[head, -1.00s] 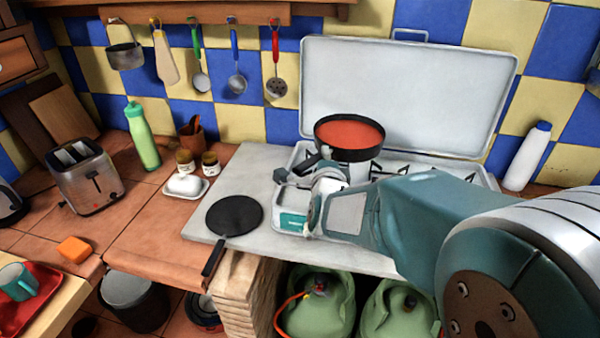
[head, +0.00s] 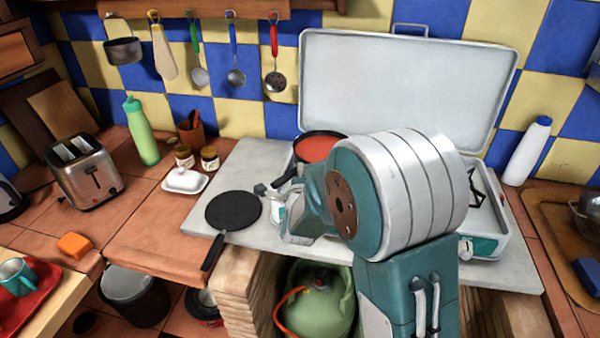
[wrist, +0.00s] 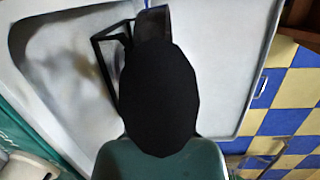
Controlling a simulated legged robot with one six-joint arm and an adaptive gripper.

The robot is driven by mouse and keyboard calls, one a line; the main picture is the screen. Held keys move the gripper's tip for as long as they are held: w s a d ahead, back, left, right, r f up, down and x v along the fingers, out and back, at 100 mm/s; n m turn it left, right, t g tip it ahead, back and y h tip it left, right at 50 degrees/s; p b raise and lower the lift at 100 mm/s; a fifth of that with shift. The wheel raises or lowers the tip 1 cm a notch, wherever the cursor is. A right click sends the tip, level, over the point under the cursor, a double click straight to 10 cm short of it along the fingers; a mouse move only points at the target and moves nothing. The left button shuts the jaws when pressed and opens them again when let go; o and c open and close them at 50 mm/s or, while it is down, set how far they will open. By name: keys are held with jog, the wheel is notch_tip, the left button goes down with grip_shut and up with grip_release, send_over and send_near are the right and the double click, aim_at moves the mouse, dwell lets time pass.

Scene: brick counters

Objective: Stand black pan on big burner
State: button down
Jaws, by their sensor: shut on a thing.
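The flat black pan (head: 233,210) lies on the grey slab left of the stove, its handle pointing toward the front edge. A second, deeper dark pan with red contents (head: 318,147) is at the left part of the stove (head: 500,228). My gripper (head: 272,192) is shut at this second pan's handle (head: 286,181); the exact grip is partly hidden. I cannot tell whether that pan touches the stove. My arm hides most of the burners; part of a black pan support (head: 476,187) shows at the right. A black oval (wrist: 160,98) fills the middle of the wrist view.
The raised stove lid (head: 400,90) stands behind. Jars (head: 209,158) and a white butter dish (head: 185,181) stand left of the slab. A white bottle (head: 528,152) is at the right. A green gas bottle (head: 318,310) is below. The slab's front left corner is free.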

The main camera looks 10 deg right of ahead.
jog(key=shift+f, duration=0.15)
jog(key=c, duration=0.6)
grip_release()
jog(key=shift+c, duration=0.2)
